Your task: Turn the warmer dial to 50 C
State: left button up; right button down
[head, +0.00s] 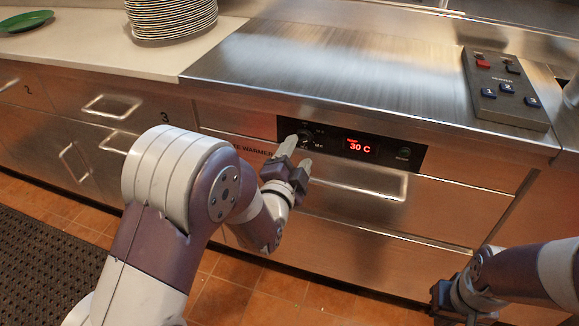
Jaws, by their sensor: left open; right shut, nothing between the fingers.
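The warmer's black control panel (385,157) is set in the steel front below the counter. Its red display (360,147) reads 30 C. The warmer dial (304,135) is a dark round knob at the panel's left end, with small markings around it. My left gripper (297,153) is open, with its fingertips just below and in front of the dial. The fingers partly cover the dial's lower edge, and I cannot tell whether they touch it. My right gripper (440,300) is low at the right, away from the panel; its fingers are hard to make out.
A drawer handle (360,182) sticks out just below the panel. A green plate (26,20) lies far left.

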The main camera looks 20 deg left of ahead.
pick_arm(q)
jog(key=s+p, duration=0.1)
jog(key=s, duration=0.7)
jog(key=shift+s+a, duration=0.15)
jog(key=shift+s, duration=0.2)
jog(key=s+f+n+g, duration=0.3)
jog(key=f+n+g, duration=0.3)
jog(key=f, duration=0.4)
jog(key=s+a+n+g, duration=0.2)
jog(key=s+n+g, duration=0.4)
jog(key=s+g, duration=0.5)
notch_tip(320, 180, up, 30)
jog(key=p, duration=2.9)
jog(key=shift+w+a+f+y, duration=0.2)
jog(key=shift+w+y, duration=0.1)
jog(key=shift+w, duration=0.1)
